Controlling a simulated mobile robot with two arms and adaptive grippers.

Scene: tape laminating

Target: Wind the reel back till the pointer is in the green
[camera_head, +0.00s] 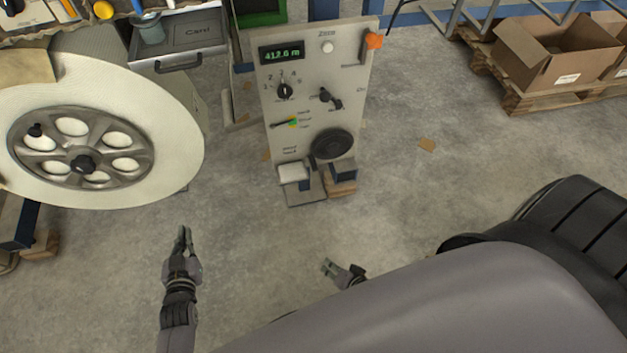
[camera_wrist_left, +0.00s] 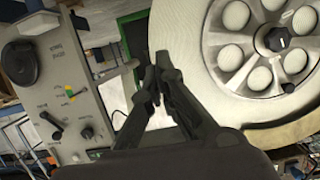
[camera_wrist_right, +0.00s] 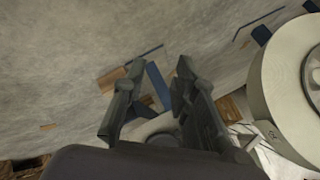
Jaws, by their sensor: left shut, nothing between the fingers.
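The large off-white reel (camera_head: 180,130) with a grey spoked hub (camera_head: 110,135) stands at the left. The hub has a black centre knob (camera_head: 83,164) and a small black crank handle (camera_head: 35,131). The reel also shows at the right of the left wrist view (camera_wrist_left: 215,60). The grey control panel (camera_head: 348,95) carries a small gauge with a dark pointer (camera_head: 280,124) and a green patch (camera_head: 293,123); whether the tip lies inside the green is too small to tell. My left gripper (camera_head: 184,233) is shut and empty, below the reel, touching nothing. My right gripper (camera_head: 328,268) is open and empty, low in the middle.
The panel has a lit display (camera_head: 282,54), several knobs, an orange-topped lever (camera_head: 374,41) and a round black dial (camera_head: 332,144). Cardboard boxes (camera_head: 535,65) sit on a pallet at the upper right. A grey drawer (camera_head: 185,50) stands behind the reel.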

